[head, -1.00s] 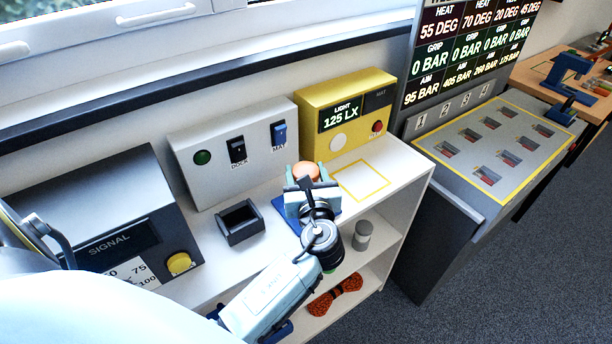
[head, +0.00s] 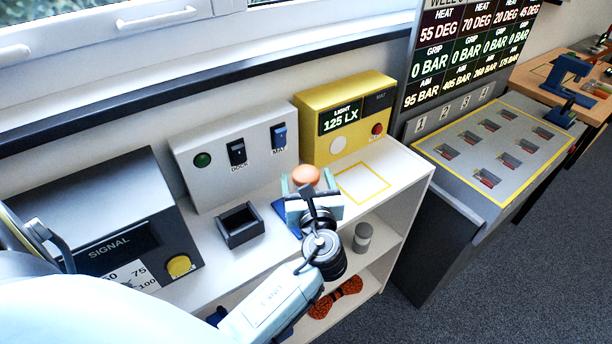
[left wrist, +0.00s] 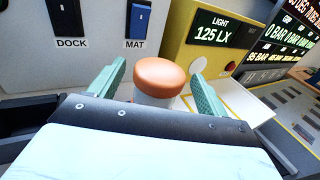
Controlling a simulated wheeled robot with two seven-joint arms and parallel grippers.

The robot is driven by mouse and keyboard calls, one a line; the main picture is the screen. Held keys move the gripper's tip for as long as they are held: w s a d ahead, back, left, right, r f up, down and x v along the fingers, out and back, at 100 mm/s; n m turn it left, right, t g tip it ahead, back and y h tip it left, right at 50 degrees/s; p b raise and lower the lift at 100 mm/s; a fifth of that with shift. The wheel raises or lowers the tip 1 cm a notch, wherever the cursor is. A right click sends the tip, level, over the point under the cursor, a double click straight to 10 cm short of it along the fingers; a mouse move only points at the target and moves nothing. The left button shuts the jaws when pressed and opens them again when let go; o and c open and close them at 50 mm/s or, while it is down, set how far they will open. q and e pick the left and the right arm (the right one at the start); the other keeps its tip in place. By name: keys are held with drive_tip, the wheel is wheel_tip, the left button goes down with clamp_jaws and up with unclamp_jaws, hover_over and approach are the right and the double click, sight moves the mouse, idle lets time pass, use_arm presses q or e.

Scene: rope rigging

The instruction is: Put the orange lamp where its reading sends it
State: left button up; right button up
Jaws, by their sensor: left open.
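The orange lamp (head: 305,176), a pale cylinder with an orange domed top, stands upright on the white shelf top (head: 262,252) in the head view. It also shows in the left wrist view (left wrist: 159,80), between the two teal fingers. My left gripper (head: 311,192) is open, with one finger on each side of the lamp; gaps show beside its top. Its lower part is hidden by the gripper. The yellow meter (head: 345,98) behind it reads LIGHT 125 LX; its MAT window is dark. My right gripper is out of view.
A dark open-topped box (head: 240,226) stands left of the lamp. A yellow-outlined square (head: 362,188) on the right is empty. A grey panel (head: 228,160) has DOCK and MAT switches. The SIGNAL box (head: 115,225) stands left. A grey slotted bench (head: 480,185) and readings board stand right.

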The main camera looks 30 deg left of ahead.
use_arm(q)
drive_tip(key=v, duration=1)
drive_tip(key=shift+s+d, duration=0.15)
drive_tip(key=shift+d, duration=0.05)
drive_tip(key=shift+r, duration=0.1)
